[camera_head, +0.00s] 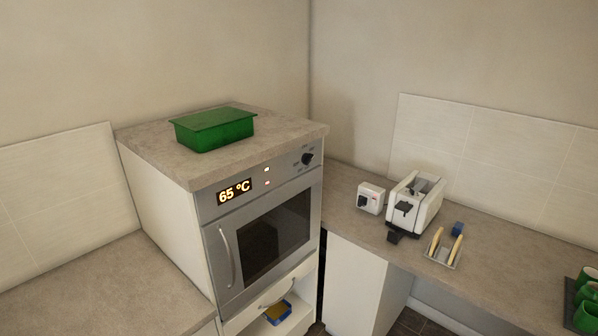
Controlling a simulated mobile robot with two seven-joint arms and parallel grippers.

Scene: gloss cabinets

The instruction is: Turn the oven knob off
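The oven (267,238) is built into a tall white cabinet left of the middle. Its dark round knob (307,158) sits at the right end of the silver front panel, with small marks around it. The lit display (235,191) on the same panel reads 65 °C, and small lights glow between display and knob. The oven door is shut, with a vertical handle (226,257) at its left side. Neither of my grippers shows in this view.
A green box (214,129) stands on the oven cabinet. The right counter (345,200) holds a toaster (415,205), a small white box with a dark knob (370,198), a toast rack (443,248) and green mugs (587,292). A drawer below the oven holds a blue-and-yellow item (278,312).

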